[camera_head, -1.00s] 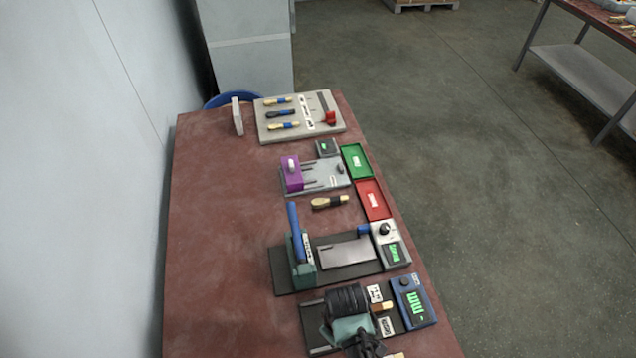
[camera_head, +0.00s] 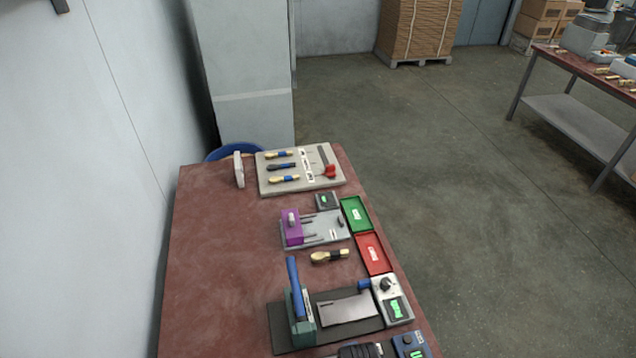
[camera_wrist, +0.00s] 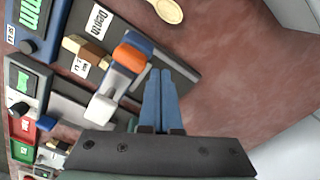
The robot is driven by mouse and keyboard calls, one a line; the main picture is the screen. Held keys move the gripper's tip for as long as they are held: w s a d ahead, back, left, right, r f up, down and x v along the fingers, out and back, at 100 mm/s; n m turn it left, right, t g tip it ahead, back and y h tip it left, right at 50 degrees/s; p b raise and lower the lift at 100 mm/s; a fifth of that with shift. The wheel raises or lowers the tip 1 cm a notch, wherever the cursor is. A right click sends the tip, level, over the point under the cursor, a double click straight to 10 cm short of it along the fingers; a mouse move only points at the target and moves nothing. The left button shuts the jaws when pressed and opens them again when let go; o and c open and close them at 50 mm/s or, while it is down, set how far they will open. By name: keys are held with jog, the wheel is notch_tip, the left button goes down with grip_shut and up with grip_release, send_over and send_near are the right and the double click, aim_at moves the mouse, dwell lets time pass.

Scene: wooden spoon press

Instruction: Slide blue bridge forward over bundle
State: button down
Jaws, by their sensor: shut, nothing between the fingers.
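In the wrist view, a blue bridge-like block (camera_wrist: 139,41) with an orange top (camera_wrist: 131,57) sits on the dark base plate of the nearest fixture. A tan wooden piece (camera_wrist: 87,49), which may be the bundle, lies left of it on the same plate. Whether the two touch is hard to tell. My gripper (camera_wrist: 160,73) has its blue fingers together and empty, just below and right of the blue block. A gap to the block cannot be judged. In the head view this fixture is mostly cut off at the bottom edge.
A blue control box (camera_wrist: 40,30) with a green display stands at the fixture's left end. A pale grey-white block (camera_wrist: 103,108) lies close left of my fingers. A wooden spoon (camera_wrist: 168,10) lies beyond the plate. A blue-handled press (camera_head: 297,290) stands behind. The table's left side is clear.

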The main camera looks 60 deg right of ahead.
jog(key=shift+w+a, duration=0.2)
notch_tip(320, 180, up, 7)
jog(key=p, duration=0.7)
dwell(0.6)
